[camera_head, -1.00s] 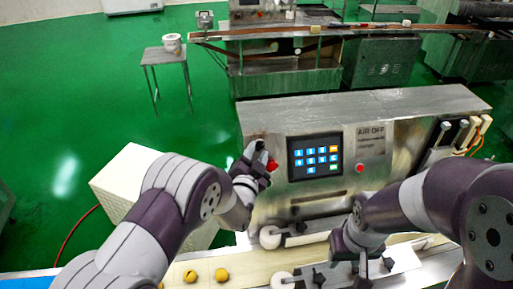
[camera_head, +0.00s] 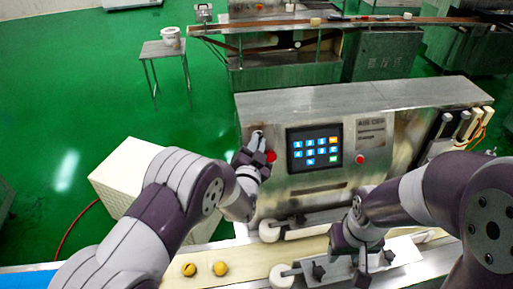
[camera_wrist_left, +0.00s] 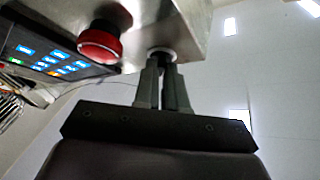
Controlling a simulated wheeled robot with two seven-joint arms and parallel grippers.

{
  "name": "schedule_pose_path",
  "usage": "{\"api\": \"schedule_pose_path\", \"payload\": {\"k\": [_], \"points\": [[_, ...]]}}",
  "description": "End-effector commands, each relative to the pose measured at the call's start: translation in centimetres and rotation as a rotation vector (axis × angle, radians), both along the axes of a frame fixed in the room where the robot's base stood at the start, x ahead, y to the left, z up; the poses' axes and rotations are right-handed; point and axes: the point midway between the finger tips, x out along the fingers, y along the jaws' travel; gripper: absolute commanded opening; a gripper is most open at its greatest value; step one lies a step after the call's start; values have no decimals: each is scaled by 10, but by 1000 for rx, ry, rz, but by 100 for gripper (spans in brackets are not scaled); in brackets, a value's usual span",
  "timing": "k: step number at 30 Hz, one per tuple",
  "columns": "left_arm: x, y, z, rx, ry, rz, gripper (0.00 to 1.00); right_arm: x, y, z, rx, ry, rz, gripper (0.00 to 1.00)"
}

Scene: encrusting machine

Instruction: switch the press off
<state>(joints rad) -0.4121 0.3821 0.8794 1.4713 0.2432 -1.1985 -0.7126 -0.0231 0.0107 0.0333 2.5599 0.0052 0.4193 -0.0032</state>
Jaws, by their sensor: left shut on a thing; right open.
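The press (camera_head: 400,92) is a steel machine with a lit blue-button panel (camera_head: 314,148) on its front. My left gripper (camera_head: 256,147) is at the front's left end, beside a red mushroom button (camera_head: 271,157). In the left wrist view, the left gripper's fingers (camera_wrist_left: 164,85) are close together on a small dark switch with a silver collar (camera_wrist_left: 161,54). The fingers hide most of the switch, so its setting cannot be told. The red button (camera_wrist_left: 100,42) is to its left, apart from the fingers. My right gripper (camera_head: 375,265) is open over the conveyor, low in front of the press.
Another red button (camera_head: 360,159) is right of the panel. Two yellow balls (camera_head: 205,269) lie on the conveyor belt (camera_head: 240,258). White rollers (camera_head: 270,231) sit along the press's lower front. A white box (camera_head: 125,172) stands at the left.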

Motion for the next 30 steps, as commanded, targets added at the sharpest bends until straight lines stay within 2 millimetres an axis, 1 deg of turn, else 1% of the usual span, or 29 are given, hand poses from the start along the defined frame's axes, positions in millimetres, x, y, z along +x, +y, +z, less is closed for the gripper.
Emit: {"api": "schedule_pose_path", "payload": {"k": [1,9,15,21,30], "points": [[1,-2,-5,-26,-14,10,0,0,0,-14,0,0,0,43],[0,-5,-9,-229,-56,111,0,0,0,-62,0,0,0,43],[1,-8,-7,-398,-90,195,0,0,0,-94,0,0,0,43],[1,-10,-6,-565,-123,281,0,0,0,-121,0,0,0,43],[2,-14,-3,-816,-171,409,0,0,0,-148,0,0,0,43]]}}
